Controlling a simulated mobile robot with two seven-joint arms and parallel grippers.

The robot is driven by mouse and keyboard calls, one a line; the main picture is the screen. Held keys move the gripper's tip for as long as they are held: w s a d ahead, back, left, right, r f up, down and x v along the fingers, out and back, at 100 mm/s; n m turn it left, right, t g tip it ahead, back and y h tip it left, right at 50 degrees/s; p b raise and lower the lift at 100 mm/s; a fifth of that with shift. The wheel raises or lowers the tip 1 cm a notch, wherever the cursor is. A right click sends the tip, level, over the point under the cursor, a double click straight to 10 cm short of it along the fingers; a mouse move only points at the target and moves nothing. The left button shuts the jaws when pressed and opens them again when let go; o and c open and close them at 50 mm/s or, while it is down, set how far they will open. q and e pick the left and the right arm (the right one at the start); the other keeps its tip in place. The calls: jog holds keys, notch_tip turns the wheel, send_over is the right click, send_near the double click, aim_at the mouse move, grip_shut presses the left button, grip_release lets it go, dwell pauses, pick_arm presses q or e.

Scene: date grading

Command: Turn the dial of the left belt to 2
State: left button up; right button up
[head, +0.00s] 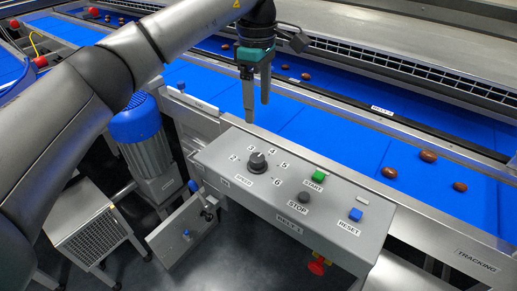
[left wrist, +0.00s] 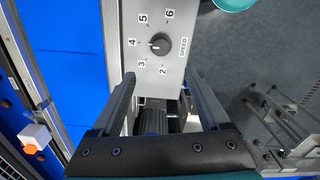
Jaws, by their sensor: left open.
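The speed dial (head: 257,162) is a round black knob on the grey control panel (head: 222,158), ringed by the numbers 2 to 6. In the left wrist view the dial (left wrist: 160,44) has a small pale mark that seems to face the 4, though it is small. My left gripper (head: 257,110) is open and empty, fingers pointing down, above the panel's back edge and apart from the dial. In the left wrist view the dial lies just beyond the open fingers (left wrist: 162,82), roughly between their lines. My right gripper is not in view.
The panel, labelled BELT 1, also carries a green start button (head: 319,175), a dark stop button (head: 304,197) and a blue reset button (head: 355,214). A red knob (head: 318,266) is below. Blue belts (head: 310,130) with several dates run behind. A blue motor (head: 136,118) stands left.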

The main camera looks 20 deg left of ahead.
aim_at(257, 157)
pick_arm(q)
notch_tip(257, 157, down, 15)
jog(key=shift+a+f+b, duration=0.1)
jog(key=shift+b, duration=0.4)
grip_shut()
dwell(0.6)
